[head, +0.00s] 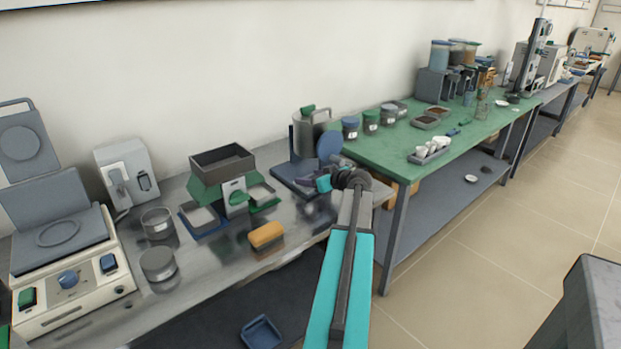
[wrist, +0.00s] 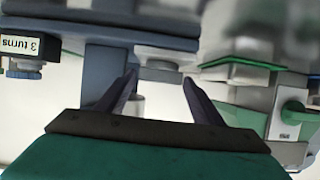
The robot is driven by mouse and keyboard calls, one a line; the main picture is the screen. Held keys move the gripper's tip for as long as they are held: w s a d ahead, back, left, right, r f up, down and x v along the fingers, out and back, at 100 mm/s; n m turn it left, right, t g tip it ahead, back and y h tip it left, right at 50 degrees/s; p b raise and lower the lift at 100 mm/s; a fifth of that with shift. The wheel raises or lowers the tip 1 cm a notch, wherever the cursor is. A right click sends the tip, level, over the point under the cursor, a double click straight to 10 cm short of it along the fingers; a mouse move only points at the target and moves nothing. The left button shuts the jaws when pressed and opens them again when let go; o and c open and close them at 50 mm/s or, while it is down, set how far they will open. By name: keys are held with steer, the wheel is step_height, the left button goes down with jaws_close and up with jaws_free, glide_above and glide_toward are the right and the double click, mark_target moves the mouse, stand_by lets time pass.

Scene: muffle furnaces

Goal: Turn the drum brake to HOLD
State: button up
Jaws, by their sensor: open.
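The drum device stands on the metal bench in the head view, with a metal drum (head: 310,133) on a dark blue stand (head: 296,172). My gripper (head: 306,182) is beside the front of this stand, partly hidden by my own arm. In the wrist view my gripper (wrist: 160,88) is open, its two dark fingers pointing at the device. A light grey block or knob (wrist: 160,67) shows between and just beyond the fingertips; I cannot tell whether they touch it. A label reading "3 turns" (wrist: 23,43) appears upside down at the left. The brake's HOLD mark is not readable.
A green-and-grey splitter-like unit (head: 222,168) with trays stands left of the device. A yellow-orange block (head: 266,236) lies near the bench's front. The green table (head: 395,150) with jars adjoins at the right. Open floor (head: 470,260) lies at the right.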

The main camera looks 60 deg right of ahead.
steer(key=c, duration=0.8)
steer(key=shift+o, duration=0.2)
